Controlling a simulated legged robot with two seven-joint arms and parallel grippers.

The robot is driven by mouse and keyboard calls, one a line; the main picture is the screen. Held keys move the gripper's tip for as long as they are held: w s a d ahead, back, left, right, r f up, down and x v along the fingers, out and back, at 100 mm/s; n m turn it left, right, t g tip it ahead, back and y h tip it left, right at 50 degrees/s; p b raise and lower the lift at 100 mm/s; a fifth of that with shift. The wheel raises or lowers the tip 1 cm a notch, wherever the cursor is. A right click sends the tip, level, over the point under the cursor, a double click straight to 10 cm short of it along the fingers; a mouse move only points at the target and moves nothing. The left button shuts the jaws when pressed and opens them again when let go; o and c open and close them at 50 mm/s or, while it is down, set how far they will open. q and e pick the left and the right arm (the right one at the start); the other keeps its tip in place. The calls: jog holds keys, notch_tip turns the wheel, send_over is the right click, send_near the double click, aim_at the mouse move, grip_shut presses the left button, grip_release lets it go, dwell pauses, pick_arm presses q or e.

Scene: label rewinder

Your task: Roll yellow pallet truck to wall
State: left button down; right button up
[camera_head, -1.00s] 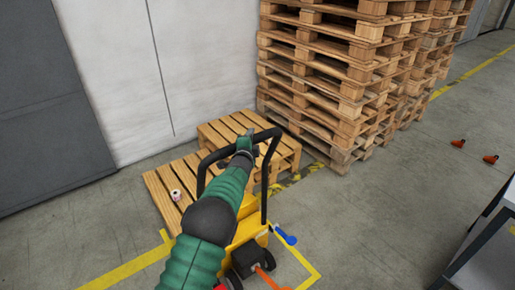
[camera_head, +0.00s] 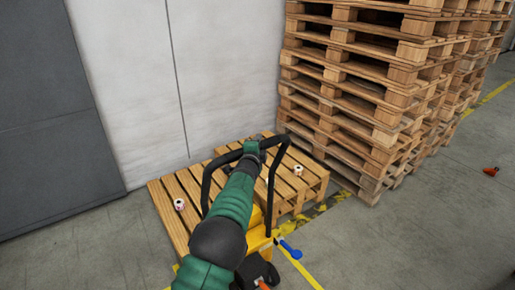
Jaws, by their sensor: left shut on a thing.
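The yellow pallet truck (camera_head: 259,240) stands at the bottom middle, with its black loop handle (camera_head: 273,190) upright. My left arm reaches over it from below, and my left gripper (camera_head: 256,152) is shut on the top bar of the handle. The arm hides much of the truck's body. Low wooden pallets (camera_head: 170,200) lie in front of the truck, close to the wall. The pale wall (camera_head: 125,85) rises behind them. My right gripper is not in view.
Tall stacks of pallets (camera_head: 350,100) stand at the right of the truck, near the wall. Small white rolls (camera_head: 179,204) lie on the low pallets. A grey door panel (camera_head: 50,130) is at the left. An orange item (camera_head: 491,171) lies on the open floor at the right.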

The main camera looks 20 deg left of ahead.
pick_arm(q)
jog(key=shift+f, duration=0.1)
dwell(0.4)
jog(key=c, duration=1.1)
grip_release()
jog(key=shift+s, duration=0.1)
